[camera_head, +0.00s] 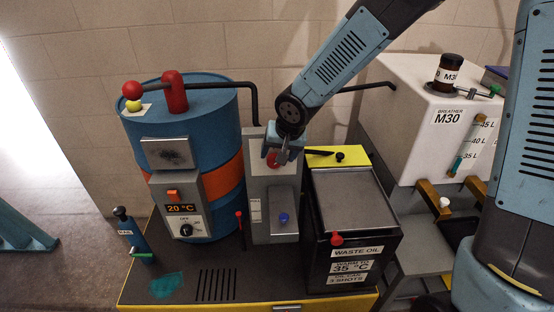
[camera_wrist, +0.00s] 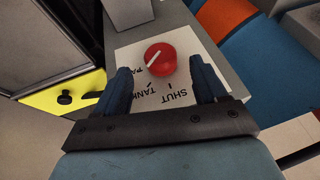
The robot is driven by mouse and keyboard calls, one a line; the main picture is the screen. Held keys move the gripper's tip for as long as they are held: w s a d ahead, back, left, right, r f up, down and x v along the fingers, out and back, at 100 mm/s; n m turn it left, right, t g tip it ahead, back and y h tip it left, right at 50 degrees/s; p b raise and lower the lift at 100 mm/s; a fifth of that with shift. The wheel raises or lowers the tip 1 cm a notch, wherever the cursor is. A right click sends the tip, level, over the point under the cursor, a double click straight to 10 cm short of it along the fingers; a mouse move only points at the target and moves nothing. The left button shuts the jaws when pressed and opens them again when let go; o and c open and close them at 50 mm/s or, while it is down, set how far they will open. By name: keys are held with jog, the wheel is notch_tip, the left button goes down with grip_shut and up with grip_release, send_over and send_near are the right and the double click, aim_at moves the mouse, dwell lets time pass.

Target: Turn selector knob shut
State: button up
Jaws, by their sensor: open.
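The selector knob (camera_wrist: 163,62) is round and red with a white pointer line. It sits on a white plate (camera_wrist: 185,43) printed with SHUT, TANK and a partly hidden label starting "PA". In the wrist view the pointer slants from upper right to lower left, its lower end toward the "PA" label and away from SHUT. My gripper (camera_wrist: 160,80) is open, with one blue finger on each side of the knob; I cannot tell whether either touches it. In the head view my gripper (camera_head: 282,153) is in front of the grey panel and the red knob (camera_head: 272,160) shows partly behind it.
A blue drum (camera_head: 190,110) with an orange band and a control box stands left of the panel. A black waste oil bin (camera_head: 350,230) stands to the right, with a yellow plate (camera_head: 345,157) behind it. A white M30 tank (camera_head: 415,110) stands further right.

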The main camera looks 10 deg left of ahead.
aim_at(271, 162)
jog(key=shift+x, duration=2)
jog(key=shift+c, duration=0.4)
jog(key=c, duration=0.9)
jog(key=shift+d, duration=0.15)
jog(key=shift+c, duration=0.4)
